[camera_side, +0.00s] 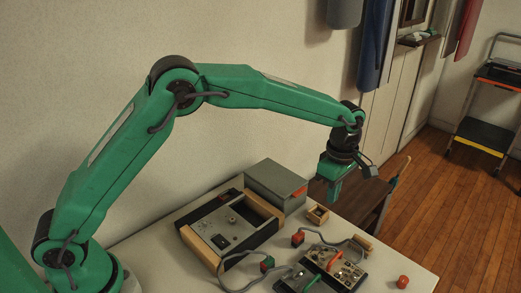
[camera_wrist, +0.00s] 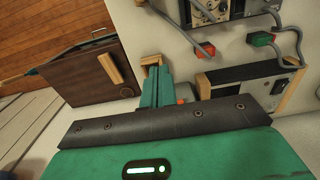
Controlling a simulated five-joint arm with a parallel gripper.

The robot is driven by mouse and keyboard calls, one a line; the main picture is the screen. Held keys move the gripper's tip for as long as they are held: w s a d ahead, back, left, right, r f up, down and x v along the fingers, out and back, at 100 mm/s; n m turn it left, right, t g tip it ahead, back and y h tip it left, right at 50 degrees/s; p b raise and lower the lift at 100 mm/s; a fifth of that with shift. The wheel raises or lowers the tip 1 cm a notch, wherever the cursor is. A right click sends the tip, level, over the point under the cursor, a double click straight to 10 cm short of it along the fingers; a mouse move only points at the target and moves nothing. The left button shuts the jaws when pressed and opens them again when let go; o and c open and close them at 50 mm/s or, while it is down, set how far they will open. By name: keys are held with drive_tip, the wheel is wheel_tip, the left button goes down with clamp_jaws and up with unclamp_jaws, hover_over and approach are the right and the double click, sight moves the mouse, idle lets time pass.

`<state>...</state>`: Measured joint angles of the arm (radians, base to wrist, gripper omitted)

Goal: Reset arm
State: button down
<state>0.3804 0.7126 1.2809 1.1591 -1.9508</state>
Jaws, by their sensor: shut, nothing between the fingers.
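My green arm reaches from the left of the side view across the table. My gripper (camera_side: 334,198) hangs at its end, pointing down, above the table's far right part. Its green fingers are together with nothing between them. In the wrist view the shut fingers (camera_wrist: 157,74) show at the middle, over the edge of a small open wooden box (camera_wrist: 150,60). The same wooden box (camera_side: 318,215) stands on the table just below and left of the gripper in the side view. The gripper appears clear of everything.
A wood-sided control panel (camera_side: 226,226) and a grey box (camera_side: 273,183) stand at the wall side. Patch modules (camera_side: 338,264) with cables lie in front, near a red ball (camera_side: 403,282). A dark brown cabinet (camera_wrist: 85,72) stands beyond the table edge.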

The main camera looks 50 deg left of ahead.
drive_tip(key=shift+d+r, duration=0.15)
drive_tip(key=shift+d, duration=0.45)
drive_tip(key=shift+d+r, duration=0.15)
drive_tip(key=shift+d, duration=0.45)
drive_tip(key=s+a+r+m+t, duration=0.3)
drive_tip(key=s+a+r+m, duration=0.6)
drive_tip(key=s+a+r, duration=0.45)
drive_tip(key=s+a+m+t, duration=0.1)
drive_tip(key=s+a+m, duration=0.3)
drive_tip(key=s, duration=0.4)
drive_tip(key=s+a+m+t, duration=0.1)
drive_tip(key=s+a+m, duration=0.4)
drive_tip(key=s, duration=0.3)
drive_tip(key=shift+s+a+f+t, duration=0.25)
drive_tip(key=shift+a+f+t, duration=0.05)
drive_tip(key=shift+a+t, duration=0.1)
